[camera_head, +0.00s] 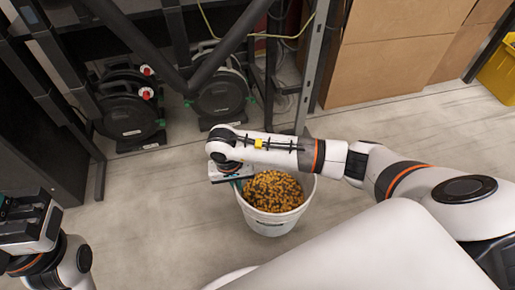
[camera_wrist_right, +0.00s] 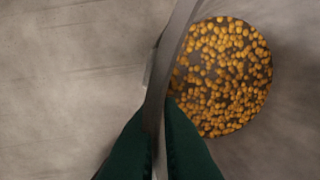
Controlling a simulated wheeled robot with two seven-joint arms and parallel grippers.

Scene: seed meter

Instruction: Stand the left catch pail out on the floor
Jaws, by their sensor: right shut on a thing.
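A white pail (camera_head: 271,224) stands out over the floor in the middle of the head view, upright and partly filled with orange-yellow kernels (camera_head: 274,190). My right gripper (camera_head: 237,181) is at its left rim, pointing down. In the right wrist view the green fingers (camera_wrist_right: 160,130) are shut on the pail's wall (camera_wrist_right: 170,62), one finger on each side, with the kernels to the right. I cannot tell whether the pail's base touches the floor. My left gripper (camera_head: 30,222) is at the left edge, away from the pail; its fingers do not show clearly.
A dark metal frame (camera_head: 318,50) with several black cable reels (camera_head: 222,93) stands at the back left. Cardboard boxes (camera_head: 390,50) stand at the back, and a yellow bin (camera_head: 500,72) is at the far right. The grey floor (camera_head: 160,215) around the pail is clear.

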